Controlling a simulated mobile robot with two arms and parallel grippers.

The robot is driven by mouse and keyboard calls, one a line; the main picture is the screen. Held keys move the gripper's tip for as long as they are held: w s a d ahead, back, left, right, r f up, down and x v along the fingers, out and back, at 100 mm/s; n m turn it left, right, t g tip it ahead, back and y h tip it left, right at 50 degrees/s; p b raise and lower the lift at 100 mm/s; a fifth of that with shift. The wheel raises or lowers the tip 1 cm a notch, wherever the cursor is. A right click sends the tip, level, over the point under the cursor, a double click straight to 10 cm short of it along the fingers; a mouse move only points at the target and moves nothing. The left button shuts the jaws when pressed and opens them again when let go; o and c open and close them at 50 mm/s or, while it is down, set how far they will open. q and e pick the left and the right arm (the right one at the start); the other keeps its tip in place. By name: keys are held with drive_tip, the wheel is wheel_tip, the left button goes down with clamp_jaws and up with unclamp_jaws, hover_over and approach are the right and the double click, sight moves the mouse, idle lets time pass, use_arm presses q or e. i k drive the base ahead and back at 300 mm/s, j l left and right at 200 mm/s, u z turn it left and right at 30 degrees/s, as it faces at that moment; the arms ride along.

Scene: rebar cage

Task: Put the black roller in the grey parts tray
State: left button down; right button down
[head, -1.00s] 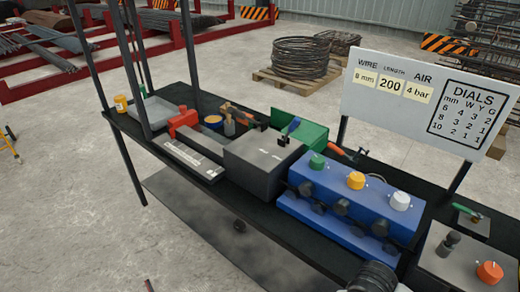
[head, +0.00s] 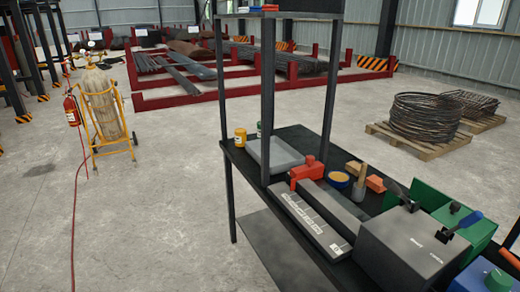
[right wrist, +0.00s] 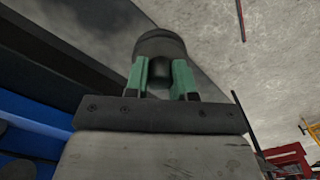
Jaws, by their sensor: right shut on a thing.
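The black roller (right wrist: 161,45) shows in the right wrist view, at the tips of the green fingers. My right gripper (right wrist: 160,78) is shut on it, with one finger on each side. Part of the roller is hidden by the fingers. The grey parts tray (head: 275,154) lies on the far left end of the black bench in the head view, behind an upright post. It looks shallow and empty. Neither gripper shows in the head view, and my left gripper is in no view.
Bench posts (head: 267,100) stand by the tray. A yellow pot (head: 240,138) is beside it. A red tool (head: 306,172), an orange-filled bowl (head: 338,180) and a grey box (head: 405,248) occupy the bench nearer. A blue unit (right wrist: 35,125) is left in the wrist view.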

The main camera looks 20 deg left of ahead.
sight(274, 157)
drive_tip(key=i+j, duration=0.45)
drive_tip(key=j, duration=0.15)
drive_tip(key=i+j+u, duration=0.1)
drive_tip(key=i+j, duration=0.3)
drive_tip(key=j, duration=0.25)
drive_tip(key=i+j, duration=0.45)
drive_tip(key=j+u, duration=0.05)
drive_tip(key=j, duration=0.1)
